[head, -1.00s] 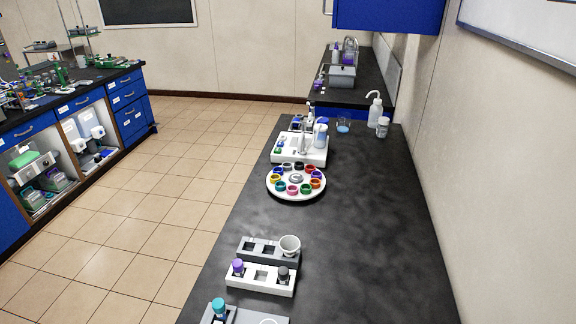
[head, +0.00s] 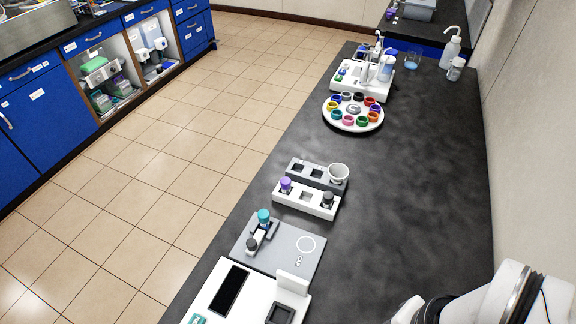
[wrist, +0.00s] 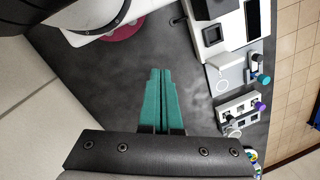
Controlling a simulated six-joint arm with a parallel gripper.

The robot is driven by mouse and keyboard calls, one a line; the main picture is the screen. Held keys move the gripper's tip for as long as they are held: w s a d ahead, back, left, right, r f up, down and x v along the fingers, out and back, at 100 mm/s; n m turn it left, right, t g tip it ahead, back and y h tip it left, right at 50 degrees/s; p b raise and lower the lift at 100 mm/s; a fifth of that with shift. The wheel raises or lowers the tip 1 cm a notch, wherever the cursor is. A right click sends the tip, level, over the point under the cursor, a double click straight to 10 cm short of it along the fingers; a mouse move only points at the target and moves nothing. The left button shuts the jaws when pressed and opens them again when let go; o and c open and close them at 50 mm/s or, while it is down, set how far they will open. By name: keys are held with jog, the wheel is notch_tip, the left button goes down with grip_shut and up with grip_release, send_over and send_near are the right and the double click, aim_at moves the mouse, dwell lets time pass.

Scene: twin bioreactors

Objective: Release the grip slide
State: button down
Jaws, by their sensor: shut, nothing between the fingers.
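My gripper (wrist: 160,73) shows in the wrist view with its two teal fingers side by side, shut and empty, above bare black bench top. In the head view, part of my white arm is at the lower right, and the fingertips are not clearly seen there. No part that I can surely call the grip slide shows. A grey plate (head: 281,262) with a white ring mark carries a teal-capped vial (head: 264,216) and a dark-capped piece (head: 252,244). A white device (head: 208,304) with a dark screen stands in front of it. My gripper is apart from all of these.
A white rack (head: 306,205) holds purple-capped and dark-capped vials, with a grey rack and white cup (head: 338,173) behind. Farther back are a round carousel (head: 352,128) of coloured rings, a white instrument (head: 347,88) and a wash bottle (head: 450,50). The bench's right side is clear.

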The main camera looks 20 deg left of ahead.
jog(key=w+a+r, duration=0.2)
jog(key=w+a, duration=0.1)
jog(key=w, duration=0.4)
jog(key=n+g+h, duration=0.1)
jog(key=n+g, duration=0.2)
send_over(259, 240)
jog(key=w, duration=0.3)
notch_tip(259, 240, down, 10)
jog(key=shift+w+d+f, duration=0.1)
jog(key=shift+d+f, duration=0.05)
jog(key=shift+d, duration=0.25)
jog(key=x, duration=1)
jog(key=shift+w, duration=0.25)
